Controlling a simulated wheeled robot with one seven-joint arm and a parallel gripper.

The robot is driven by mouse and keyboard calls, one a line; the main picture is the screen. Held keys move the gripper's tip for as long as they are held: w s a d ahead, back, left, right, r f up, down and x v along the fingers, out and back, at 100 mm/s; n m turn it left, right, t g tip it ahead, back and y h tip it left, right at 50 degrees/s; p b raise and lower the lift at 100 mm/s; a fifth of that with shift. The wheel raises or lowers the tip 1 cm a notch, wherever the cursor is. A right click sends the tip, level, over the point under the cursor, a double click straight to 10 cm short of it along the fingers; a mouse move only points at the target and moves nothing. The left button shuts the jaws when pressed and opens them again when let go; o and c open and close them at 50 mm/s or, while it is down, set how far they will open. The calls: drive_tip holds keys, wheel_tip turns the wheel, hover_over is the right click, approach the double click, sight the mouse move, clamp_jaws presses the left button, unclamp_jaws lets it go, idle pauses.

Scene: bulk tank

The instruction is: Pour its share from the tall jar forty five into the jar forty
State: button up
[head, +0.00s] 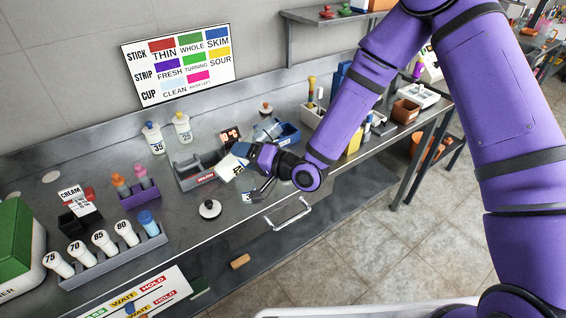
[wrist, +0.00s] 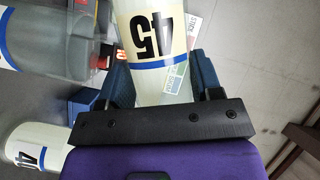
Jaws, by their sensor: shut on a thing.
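My gripper (head: 250,155) is shut on the tall jar 45 (head: 231,167), a pale jar with a blue band. In the head view the jar is held tilted above the counter. In the wrist view jar 45 (wrist: 158,35) sits between the blue finger pads, its number upside down; its mouth is out of view. The jar 40 (head: 248,197) stands on the counter just below my gripper, partly hidden by it. It also shows at the lower left of the wrist view (wrist: 30,145), beside the gripper. No stream is visible.
A grey rack (head: 190,178) stands left of jar 45. Jars 35 (head: 154,138) and 25 (head: 183,128) stand behind it. A blue bin (head: 287,134) is behind. A rack of jars (head: 115,255) is at left.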

sight(248, 140)
drive_tip(key=shift+r, duration=0.2)
drive_tip(key=shift+w+d+r+n+h+b, duration=0.15)
drive_tip(key=shift+r+n+h+b, duration=0.1)
drive_tip(key=shift+r+n, duration=0.3)
drive_tip(key=shift+d+r+n+h+b, duration=0.15)
drive_tip(key=shift+r+n+h, duration=0.15)
drive_tip(key=shift+r, duration=0.4)
drive_tip(key=shift+w+d+r+n+h+b, duration=0.3)
drive_tip(key=shift+r+n+h, duration=0.1)
drive_tip(key=shift+n, duration=0.35)
drive_tip(key=shift+w+d+f+n+h, duration=0.1)
drive_tip(key=shift+f+n+h, duration=0.25)
drive_tip(key=shift+f+n, duration=0.25)
drive_tip(key=shift+r+n+h+b, duration=0.3)
drive_tip(key=shift+n+b, duration=0.05)
drive_tip(key=shift+n, duration=0.25)
drive_tip(key=shift+r+n+t+h, duration=0.3)
drive_tip(key=shift+r+n, duration=0.2)
drive_tip(key=shift+r, duration=0.2)
drive_tip(key=shift+s+r+h+b, duration=0.1)
drive_tip(key=shift+s+h+b, duration=0.1)
drive_tip(key=shift+h+b, duration=0.15)
drive_tip(key=shift+w+f+n+t+h+b, duration=0.1)
drive_tip(key=shift+f+n+t+h+b, duration=0.1)
drive_tip(key=shift+n+h+b, duration=0.35)
drive_tip(key=shift+w+f+n+t+h+b, duration=0.1)
drive_tip(key=shift+n+t+h, duration=0.1)
drive_tip(key=shift+n, duration=0.55)
